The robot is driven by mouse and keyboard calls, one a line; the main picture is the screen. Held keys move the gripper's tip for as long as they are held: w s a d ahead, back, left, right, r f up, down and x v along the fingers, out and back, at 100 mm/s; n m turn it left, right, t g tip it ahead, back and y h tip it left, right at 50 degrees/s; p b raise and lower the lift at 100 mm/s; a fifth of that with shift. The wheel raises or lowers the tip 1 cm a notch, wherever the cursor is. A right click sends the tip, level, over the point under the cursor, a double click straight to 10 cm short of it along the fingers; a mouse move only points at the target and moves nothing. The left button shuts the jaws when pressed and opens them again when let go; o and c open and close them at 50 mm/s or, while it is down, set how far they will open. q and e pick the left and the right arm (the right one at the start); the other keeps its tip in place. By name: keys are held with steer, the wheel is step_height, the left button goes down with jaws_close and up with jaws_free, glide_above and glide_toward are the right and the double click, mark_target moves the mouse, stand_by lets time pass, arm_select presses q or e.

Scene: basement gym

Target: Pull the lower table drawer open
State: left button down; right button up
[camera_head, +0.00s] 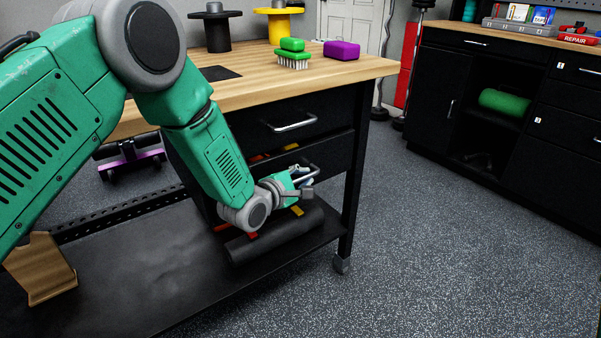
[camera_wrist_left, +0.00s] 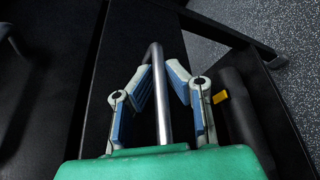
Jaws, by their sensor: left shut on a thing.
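The workbench has a black upper drawer (camera_head: 285,125) with a metal handle. Below it is the lower drawer (camera_head: 338,155), its front partly covered by my left arm. Red and orange bits show in a gap above the lower drawer's front, so it looks slightly open; how far I cannot tell. My left gripper (camera_head: 298,182) is at the lower drawer's handle (camera_head: 314,170). In the left wrist view the gripper (camera_wrist_left: 160,72) has its blue-padded fingers on either side of the bent metal handle bar (camera_wrist_left: 160,110), shut on it. My right gripper is not in view.
Below, a dark roll (camera_head: 275,240) with red and yellow straps lies on the bench's lower shelf (camera_head: 150,270). A green brush (camera_head: 292,55) and a purple block (camera_head: 342,50) are on the tabletop (camera_head: 240,90). The speckled floor (camera_head: 430,230) to the right is clear.

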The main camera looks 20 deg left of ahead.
arm_select(q)
steer(key=s+d+p, duration=0.6)
steer(key=s+d, duration=0.9)
steer(key=d, duration=0.4)
steer(key=shift+s+d+f, duration=0.1)
steer(key=shift+f, duration=0.05)
steer(key=c, duration=1.6)
jaws_free()
steer(key=v, duration=1.2)
